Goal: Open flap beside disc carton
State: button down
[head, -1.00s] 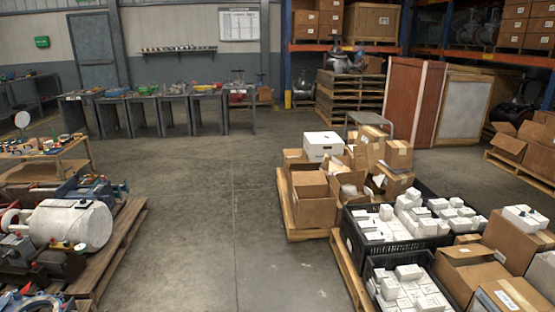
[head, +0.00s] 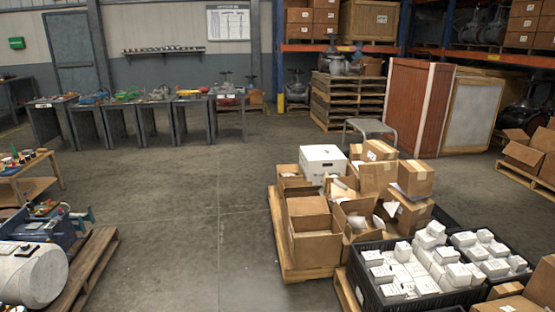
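Several open cardboard cartons stand on a wooden pallet (head: 297,272) right of centre in the head view. An open carton (head: 313,239) is at its front left, with its flaps standing up and out. A white box (head: 322,161) sits at the back of the pallet. Closed brown cartons (head: 411,178) are stacked at the right of the pallet. I cannot tell which is the disc carton; no disc shows clearly. My gripper is not in view.
Black crates (head: 369,293) of small white boxes stand at the front right. A pallet (head: 93,263) with a white cylinder (head: 35,275) is at the left. The concrete floor (head: 185,215) between is clear. A row of grey tables (head: 145,122) lines the back.

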aim_at(290, 190)
jog(key=i+j, duration=0.1)
jog(key=i, duration=2.45)
jog(key=i+z, duration=0.3)
jog(key=i, duration=0.2)
jog(key=i+j+z, duration=0.25)
jog(key=i, duration=0.25)
jog(key=l, duration=0.1)
